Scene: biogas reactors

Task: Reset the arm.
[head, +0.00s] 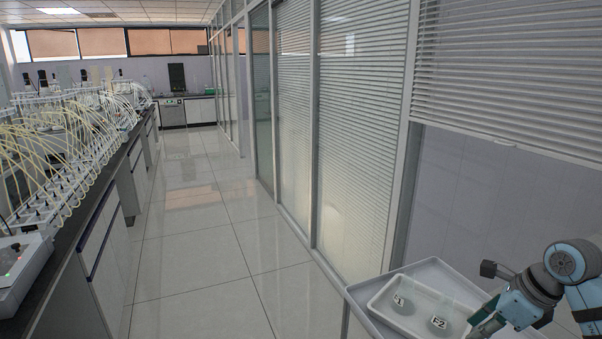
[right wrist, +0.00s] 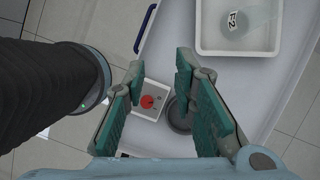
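My right arm comes in from the right in the head view, with its gripper (head: 486,321) low at the picture's edge, beside the white tray (head: 384,305). The right wrist view shows the right gripper (right wrist: 158,75) open, with nothing between its teal-padded fingers. Two clear labelled vessels are in the white tray: one (head: 402,304) has a partly legible label, the other (head: 439,322) reads F2. The F2 vessel also shows in the right wrist view (right wrist: 236,24). My left gripper is not in view.
The white tray sits on a grey cart top (head: 432,268). Below the fingers in the wrist view are a white box with a red knob (right wrist: 149,101) and a dark round dish (right wrist: 179,115). A bench with tubed reactors (head: 70,140) lines the left; the aisle floor (head: 195,225) is clear.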

